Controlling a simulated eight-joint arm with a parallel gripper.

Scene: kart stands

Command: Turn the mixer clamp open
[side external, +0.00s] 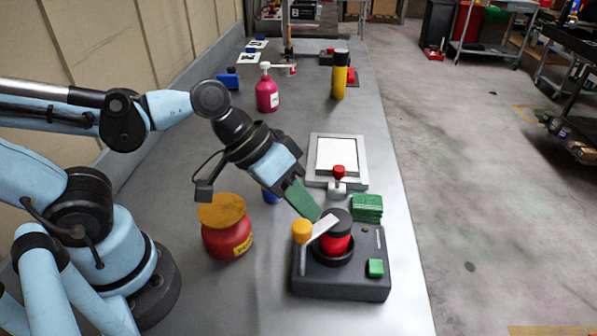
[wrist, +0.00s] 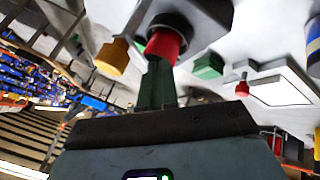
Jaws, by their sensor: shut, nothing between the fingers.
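The mixer (side external: 340,282) has a dark box base with a black-topped red cylinder (side external: 337,244) and a green button (side external: 375,268). Its clamp lever (side external: 325,226) is a pale arm running from the cylinder's top to a yellow knob (side external: 302,232) at the left. My gripper (side external: 314,214), with green fingers, is shut and empty, slanting down with its tips just behind the lever, between knob and cylinder. In the wrist view the fingertips (wrist: 158,64) overlap the red cylinder (wrist: 165,45), right of the yellow knob (wrist: 112,57). I cannot tell whether they touch.
A red jar with a mustard lid (side external: 226,240) stands left of the mixer. Green blocks (side external: 367,208) and a red-knobbed device (side external: 338,182) by a framed white panel (side external: 360,161) are behind it. A pink bottle (side external: 267,92) and yellow canister (side external: 339,78) stand farther back.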

